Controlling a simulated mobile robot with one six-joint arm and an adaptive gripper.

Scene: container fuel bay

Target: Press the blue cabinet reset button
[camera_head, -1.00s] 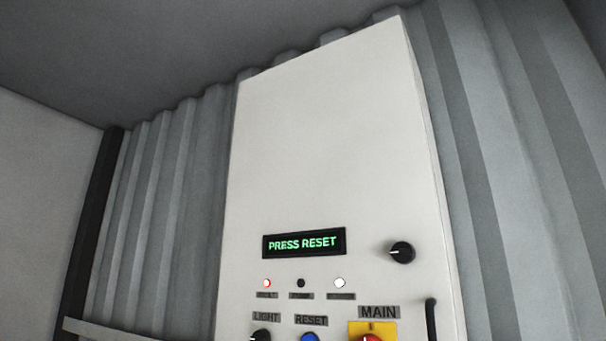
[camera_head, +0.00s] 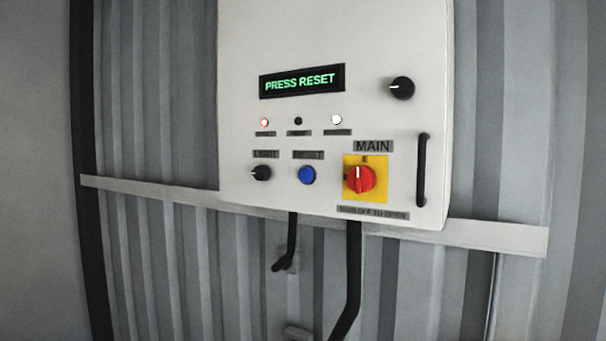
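The blue reset button (camera_head: 307,175) is on the lower front of a white cabinet (camera_head: 245,60), under a label. It sits between the black LIGHT knob (camera_head: 261,173) on its left and the red MAIN switch (camera_head: 361,179) on a yellow plate on its right. The display (camera_head: 302,81) above reads PRESS RESET in green. Below it are a red-lit lamp (camera_head: 264,122), a dark one (camera_head: 298,121) and a white-lit one (camera_head: 336,119). My gripper is not in view.
A black knob (camera_head: 401,88) and a black handle (camera_head: 422,170) are on the cabinet's right side. Black cables (camera_head: 353,270) hang from its underside. A light rail (camera_head: 150,196) crosses the corrugated wall behind. Nothing stands in front of the button.

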